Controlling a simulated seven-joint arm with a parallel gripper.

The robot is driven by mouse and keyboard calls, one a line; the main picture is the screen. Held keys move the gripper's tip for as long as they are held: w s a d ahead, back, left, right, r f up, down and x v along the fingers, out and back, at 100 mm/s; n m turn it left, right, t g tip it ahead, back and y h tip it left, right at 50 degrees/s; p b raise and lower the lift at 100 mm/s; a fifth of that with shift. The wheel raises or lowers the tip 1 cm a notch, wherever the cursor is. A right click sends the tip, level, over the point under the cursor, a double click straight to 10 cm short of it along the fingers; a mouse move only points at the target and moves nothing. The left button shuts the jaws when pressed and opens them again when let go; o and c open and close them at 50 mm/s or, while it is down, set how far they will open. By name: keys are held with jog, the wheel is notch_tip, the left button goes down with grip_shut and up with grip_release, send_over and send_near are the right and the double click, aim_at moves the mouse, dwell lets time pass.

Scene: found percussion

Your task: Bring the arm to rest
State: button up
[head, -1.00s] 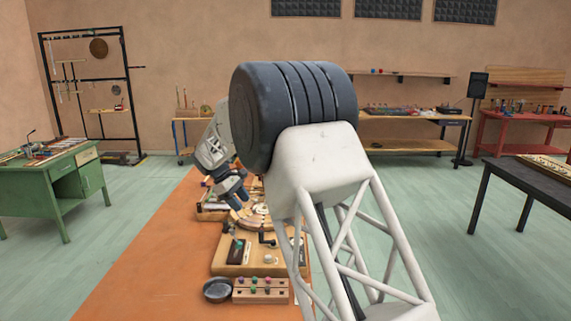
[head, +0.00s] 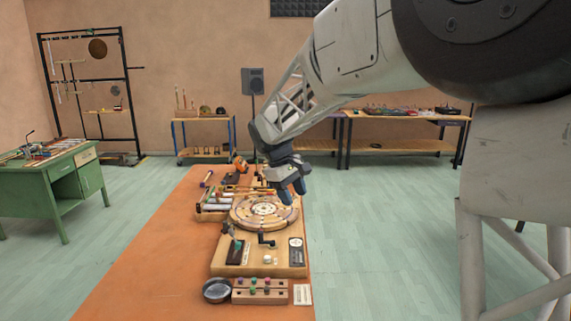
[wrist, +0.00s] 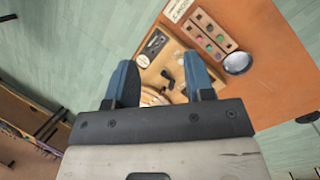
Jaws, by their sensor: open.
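My gripper (head: 292,193) hangs at the end of my raised arm, above the right edge of the orange table (head: 150,265). In the wrist view its two blue fingers (wrist: 162,82) stand apart with nothing between them. The gripper looks apart from the disc and base, though the exact height is hard to tell. In the wrist view the fingers partly hide the base (wrist: 178,50).
A peg block (head: 261,291), a dark bowl (head: 216,290) and a white card (head: 302,295) lie at the near end. Mallets and tubes (head: 214,207) lie left of the disc. The table's left side is bare. A green desk (head: 60,190) stands left.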

jog(key=s+d+r+m+y, duration=0.1)
jog(key=s+d+r+m, duration=0.1)
jog(key=s+d, duration=0.7)
jog(key=s+d+f+m+t+y, duration=0.1)
jog(key=s+d+f+m, duration=0.1)
jog(key=s, duration=0.8)
jog(key=s+d+f+m+t+y, duration=0.1)
jog(key=s+d+f+m, duration=0.1)
jog(key=s, duration=0.9)
jog(key=s+d+f+m+t, duration=0.1)
jog(key=s+d+f+m, duration=0.1)
jog(key=s, duration=0.8)
jog(key=shift+s+d+f+m+y, duration=0.3)
jog(key=shift+d+m+y, duration=0.1)
jog(key=shift+d+m, duration=0.3)
